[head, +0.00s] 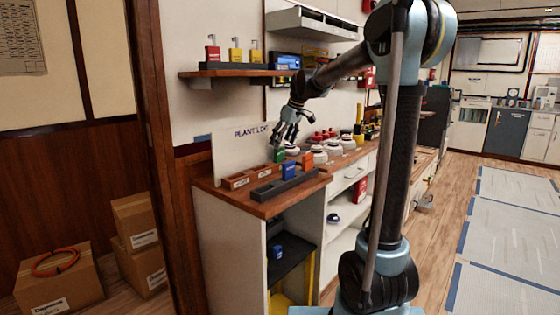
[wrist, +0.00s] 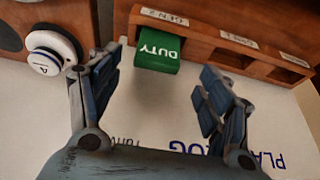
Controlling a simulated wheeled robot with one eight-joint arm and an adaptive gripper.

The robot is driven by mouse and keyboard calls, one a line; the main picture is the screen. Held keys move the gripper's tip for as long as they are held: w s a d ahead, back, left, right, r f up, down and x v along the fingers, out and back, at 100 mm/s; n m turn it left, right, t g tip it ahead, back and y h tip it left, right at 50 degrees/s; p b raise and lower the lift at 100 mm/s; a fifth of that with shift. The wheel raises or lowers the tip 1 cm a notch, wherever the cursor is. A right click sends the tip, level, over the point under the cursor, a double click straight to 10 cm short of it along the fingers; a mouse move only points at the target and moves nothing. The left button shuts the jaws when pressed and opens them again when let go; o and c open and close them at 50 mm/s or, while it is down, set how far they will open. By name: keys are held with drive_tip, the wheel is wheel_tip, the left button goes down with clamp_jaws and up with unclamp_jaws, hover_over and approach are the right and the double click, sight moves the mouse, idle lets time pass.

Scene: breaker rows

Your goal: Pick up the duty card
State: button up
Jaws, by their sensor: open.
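The duty card is a small green block marked DUTY (wrist: 158,50). In the wrist view it sits at the wooden rack's edge, by the GEN 2 label, between my spread fingers and a little beyond them. In the head view the green card (head: 279,156) shows just below my gripper (head: 287,138). My gripper (wrist: 164,72) is open and empty, with one finger on each side of the card's line. I see no contact with the card. Its far end is hidden in the rack.
The wooden rack (head: 235,181) with labelled slots stands on the counter before a white PLANT LOG board (head: 228,150). A dark tray (head: 270,192) holds a blue block (head: 290,171). A shelf (head: 228,74) with padlocks hangs above. Round white-based devices (head: 318,155) stand to the right.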

sight(280, 157)
drive_tip(key=x, duration=0.5)
drive_tip(key=shift+w+r, duration=0.1)
drive_tip(key=shift+w, duration=0.2)
drive_tip(key=c, duration=1.1)
